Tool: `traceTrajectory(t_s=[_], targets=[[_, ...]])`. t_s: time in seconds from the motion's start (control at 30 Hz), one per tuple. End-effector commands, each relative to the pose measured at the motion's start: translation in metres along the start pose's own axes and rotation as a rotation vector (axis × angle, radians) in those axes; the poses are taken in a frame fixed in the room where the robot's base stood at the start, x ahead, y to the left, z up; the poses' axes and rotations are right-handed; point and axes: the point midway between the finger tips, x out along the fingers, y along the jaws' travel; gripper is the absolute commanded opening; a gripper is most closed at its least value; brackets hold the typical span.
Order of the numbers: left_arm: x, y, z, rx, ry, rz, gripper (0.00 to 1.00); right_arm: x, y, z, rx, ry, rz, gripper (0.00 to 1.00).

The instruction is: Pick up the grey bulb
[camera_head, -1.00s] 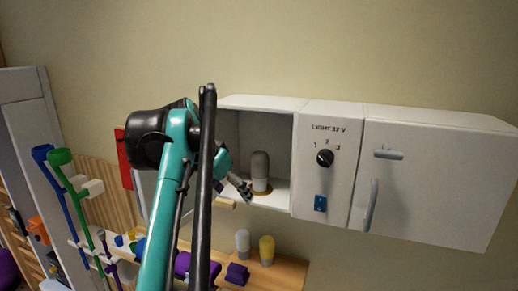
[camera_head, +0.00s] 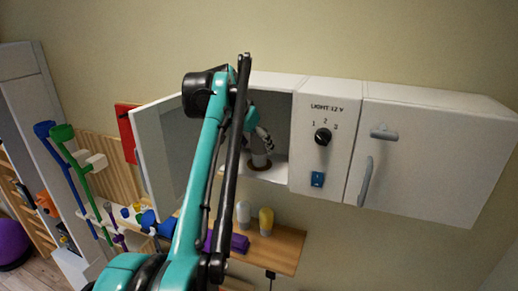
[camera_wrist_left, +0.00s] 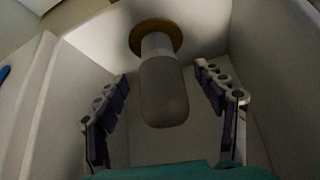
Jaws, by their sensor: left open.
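The grey bulb (camera_wrist_left: 163,85) stands in a brown round socket (camera_wrist_left: 155,33) inside the open left compartment of the white wall cabinet. The wrist view shows the compartment upside down, with the bulb hanging between the two fingers of my left gripper (camera_wrist_left: 168,105). The fingers are spread, with a gap on both sides of the bulb. In the head view my left gripper (camera_head: 262,142) reaches into the compartment and hides most of the bulb, whose lower part (camera_head: 260,160) shows by the socket. My right gripper is not in view.
The cabinet's open door (camera_head: 160,150) stands to the left of my arm. A panel with a dial (camera_head: 322,136) and a blue switch (camera_head: 317,179) is to the right. Below, a wooden shelf (camera_head: 285,250) holds a white bulb (camera_head: 243,213) and a yellow bulb (camera_head: 266,221).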

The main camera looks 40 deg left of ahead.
Motion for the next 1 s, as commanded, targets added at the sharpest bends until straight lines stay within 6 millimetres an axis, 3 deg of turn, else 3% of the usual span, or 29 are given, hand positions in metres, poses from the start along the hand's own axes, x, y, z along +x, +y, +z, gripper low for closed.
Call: traceTrajectory(t_s=[0.2, 0.5, 0.73, 1.0], targets=[[0.032, 0.0, 0.0, 0.001, 0.001, 0.0, 0.7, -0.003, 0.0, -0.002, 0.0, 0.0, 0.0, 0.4], [0.037, 0.0, 0.001, 0.0, 0.0, 0.0, 0.7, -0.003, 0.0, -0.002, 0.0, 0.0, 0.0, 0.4], [0.037, 0.0, 0.001, 0.0, 0.0, 0.0, 0.09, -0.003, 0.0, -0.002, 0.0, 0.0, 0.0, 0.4], [0.037, 0.0, 0.001, 0.0, 0.0, 0.0, 0.07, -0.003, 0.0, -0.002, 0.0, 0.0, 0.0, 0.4]])
